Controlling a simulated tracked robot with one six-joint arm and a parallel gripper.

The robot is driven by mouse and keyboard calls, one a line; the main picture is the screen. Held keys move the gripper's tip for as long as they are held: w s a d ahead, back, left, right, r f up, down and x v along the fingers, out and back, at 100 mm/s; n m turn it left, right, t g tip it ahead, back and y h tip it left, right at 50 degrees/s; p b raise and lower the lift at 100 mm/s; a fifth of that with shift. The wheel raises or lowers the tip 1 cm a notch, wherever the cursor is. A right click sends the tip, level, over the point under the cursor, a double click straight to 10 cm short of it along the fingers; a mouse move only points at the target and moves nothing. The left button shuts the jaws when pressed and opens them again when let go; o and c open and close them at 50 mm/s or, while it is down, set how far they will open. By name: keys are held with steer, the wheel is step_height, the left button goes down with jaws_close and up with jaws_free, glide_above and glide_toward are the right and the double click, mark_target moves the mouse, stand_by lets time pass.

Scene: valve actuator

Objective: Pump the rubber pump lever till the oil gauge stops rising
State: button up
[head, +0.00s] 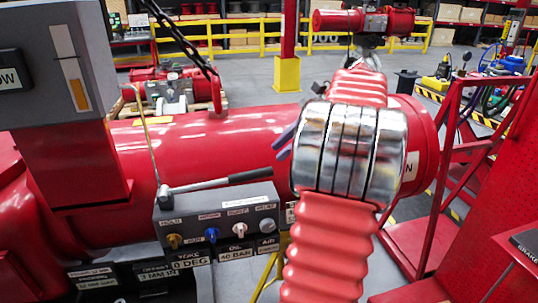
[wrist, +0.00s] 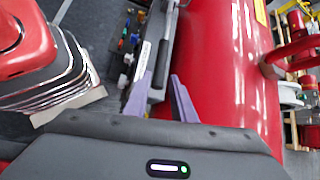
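The pump lever, a metal rod with a black rubber grip (head: 250,175), lies nearly level above the grey pump box (head: 218,215). In the wrist view the black grip (wrist: 161,62) points toward my gripper (wrist: 160,92). My gripper is open, its two purple fingers apart on either side of the grip's end; I cannot tell whether they touch it. In the head view only a bit of the purple fingers (head: 284,140) shows, left of my arm. A grey gauge housing (head: 65,65) at upper left has a pale upright strip with an orange mark in its lower part.
A big red cylinder (head: 200,140) lies behind the lever. The box front carries several knobs and labels, including a blue knob (head: 211,235). A thin bent metal tube (head: 149,145) rises left of the lever. A red frame (head: 455,170) stands at right.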

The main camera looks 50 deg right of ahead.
steer(key=w+a+n, duration=0.1)
steer(key=a, duration=0.2)
steer(key=w+a+n+g, duration=0.1)
steer(key=w+a, duration=0.1)
steer(key=a, duration=0.2)
steer(key=w+a+n+g, duration=0.1)
steer(key=w+a, duration=0.1)
steer(key=a, duration=0.2)
steer(key=shift+w+f+n+h, duration=0.1)
steer(key=shift+f+n+h, duration=0.05)
steer(key=shift+n+h, duration=0.2)
jaws_close()
steer(key=s+a+f+n+g+h, duration=0.1)
steer(key=a+f+n+h, duration=0.1)
steer(key=a+n, duration=0.65)
steer(key=a+f+n+h, duration=0.1)
steer(key=a+f+n, duration=0.15)
steer(key=a, duration=1.15)
steer(key=s+a+f+n+t+h, duration=0.1)
steer(key=s+a+f+n, duration=0.4)
steer(key=a+n, duration=0.4)
steer(key=shift+s+a+t, duration=0.3)
steer(key=shift+s+a, duration=0.15)
steer(key=shift+s, duration=0.25)
steer(key=shift+h, duration=0.25)
